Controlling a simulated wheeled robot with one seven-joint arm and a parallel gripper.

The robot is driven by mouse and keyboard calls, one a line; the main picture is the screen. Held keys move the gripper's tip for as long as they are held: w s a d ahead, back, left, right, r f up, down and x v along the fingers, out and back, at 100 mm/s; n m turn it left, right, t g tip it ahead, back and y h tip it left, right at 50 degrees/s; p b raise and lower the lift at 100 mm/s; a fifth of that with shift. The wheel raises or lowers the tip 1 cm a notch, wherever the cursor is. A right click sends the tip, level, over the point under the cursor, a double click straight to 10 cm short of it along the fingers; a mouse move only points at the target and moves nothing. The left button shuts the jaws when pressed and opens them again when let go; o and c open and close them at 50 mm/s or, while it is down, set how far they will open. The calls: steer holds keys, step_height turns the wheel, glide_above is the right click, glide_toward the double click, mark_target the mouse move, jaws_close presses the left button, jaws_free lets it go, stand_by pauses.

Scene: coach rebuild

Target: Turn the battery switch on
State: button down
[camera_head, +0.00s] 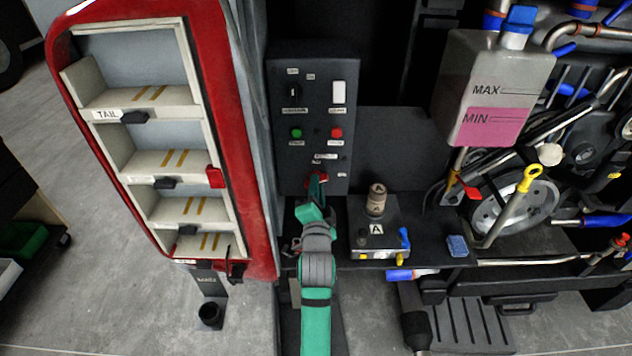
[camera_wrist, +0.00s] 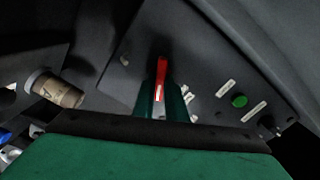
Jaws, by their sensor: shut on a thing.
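The battery switch (camera_head: 323,180) is a red handle low on the dark control panel (camera_head: 313,100). In the head view my gripper (camera_head: 316,188) reaches up to it from below and hides part of it. In the wrist view the red handle (camera_wrist: 162,72) stands between my two green fingers (camera_wrist: 160,95), and a pale mark shows on it. My gripper is shut on this handle. Small labels sit around the switch. They are too small to read, so I cannot tell which position the handle is in.
The panel also bears a black rotary knob (camera_head: 293,91), a white rocker (camera_head: 339,92), a green button (camera_head: 296,133) and a red button (camera_head: 336,133). A box marked A (camera_head: 377,232) with a brown cylinder (camera_head: 377,198) stands to the right. A red-framed shelf (camera_head: 213,100) stands close on the left.

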steer(key=shift+a+r+n, duration=0.15)
steer(key=shift+a+n, duration=0.2)
steer(key=shift+n, duration=0.15)
steer(key=n, duration=0.5)
steer(key=shift+d+r+n, duration=0.1)
steer(key=shift+n, duration=0.3)
steer(key=n, duration=0.5)
steer(key=shift+s+n, duration=0.1)
steer(key=shift+n, duration=0.3)
steer(key=c, duration=1.6)
jaws_free()
